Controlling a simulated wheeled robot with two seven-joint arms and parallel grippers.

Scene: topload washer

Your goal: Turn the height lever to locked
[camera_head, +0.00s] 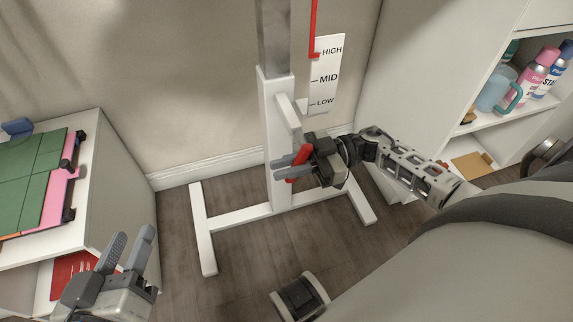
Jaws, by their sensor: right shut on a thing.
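A white stand (270,140) with a metal post (274,40) rises from a white floor base, in the middle of the head view. A red lever (292,180) sits low on the stand's upright. My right gripper (286,166) is shut on the red lever, coming in from the right. Its fingers and body hide much of the lever and the lever's mount. My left gripper (132,242) is at the bottom left, away from the stand, with its fingers apart and nothing between them.
A scale card (326,76) marked HIGH, MID and LOW has a red pointer (315,40) by HIGH. A white cabinet (120,180) with a green board (35,175) stands left. White shelves (510,118) with bottles stand right. Wood floor is bare around the base.

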